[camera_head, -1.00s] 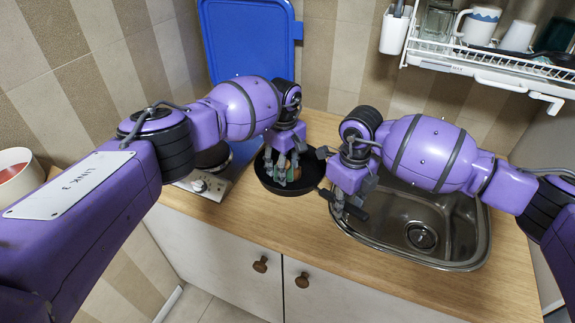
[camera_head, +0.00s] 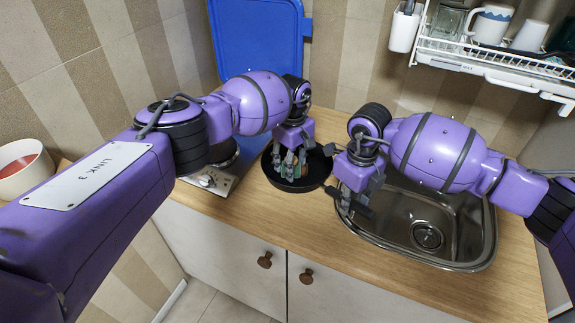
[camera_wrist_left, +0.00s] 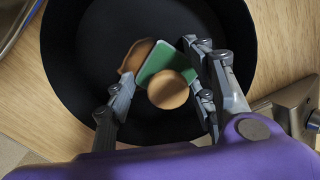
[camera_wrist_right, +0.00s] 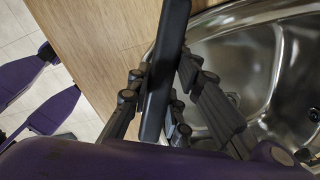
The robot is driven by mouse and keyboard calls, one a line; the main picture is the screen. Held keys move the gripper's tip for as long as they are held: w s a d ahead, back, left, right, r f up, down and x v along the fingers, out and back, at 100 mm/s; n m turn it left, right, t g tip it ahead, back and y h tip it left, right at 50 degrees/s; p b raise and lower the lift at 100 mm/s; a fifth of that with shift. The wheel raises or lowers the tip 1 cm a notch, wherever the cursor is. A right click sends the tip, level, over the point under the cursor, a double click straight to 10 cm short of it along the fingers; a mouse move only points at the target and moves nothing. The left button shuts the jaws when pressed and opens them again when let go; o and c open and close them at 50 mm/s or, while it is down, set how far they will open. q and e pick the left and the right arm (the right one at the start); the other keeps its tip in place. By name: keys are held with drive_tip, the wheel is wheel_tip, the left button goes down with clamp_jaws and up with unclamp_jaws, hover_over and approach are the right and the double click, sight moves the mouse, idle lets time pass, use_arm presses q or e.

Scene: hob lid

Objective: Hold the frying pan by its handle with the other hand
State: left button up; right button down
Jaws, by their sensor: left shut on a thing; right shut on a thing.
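The black frying pan (camera_head: 270,176) rests on the wooden worktop, between the hob and the sink; its dark inside fills much of the left wrist view (camera_wrist_left: 95,45). My left gripper (camera_head: 291,168) reaches down into the pan. It is shut on a green and brown thing (camera_wrist_left: 153,62), a green block with rounded brown parts, whose exact nature I cannot tell. My right gripper (camera_wrist_right: 157,98) is shut on the pan's black handle (camera_wrist_right: 168,45), with fingers on both sides of it. In the head view the handle (camera_head: 361,210) is partly hidden by the right gripper.
The steel sink (camera_head: 455,215) lies right of the pan, beneath my right arm. The hob (camera_head: 210,181) is left of the pan, partly hidden by my left arm. A blue board (camera_head: 258,40) stands upright behind. A dish rack (camera_head: 495,60) hangs at upper right.

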sight(283, 170)
use_arm(q)
drive_tip(key=shift+d+f, duration=0.1)
drive_tip(key=shift+d, duration=0.05)
drive_tip(key=shift+s, duration=0.1)
drive_tip(key=shift+s+a+r, duration=0.1)
drive_tip(key=shift+s+a, duration=0.4)
drive_tip(key=shift+a, duration=0.25)
drive_tip(key=shift+s+a+r, duration=0.1)
drive_tip(key=shift+s+a, duration=0.35)
drive_tip(key=shift+a, duration=0.3)
drive_tip(key=shift+r, duration=3.05)
drive_tip(key=shift+r, duration=0.1)
wheel_tip(283, 170, up, 3)
drive_tip(key=shift+f, duration=0.1)
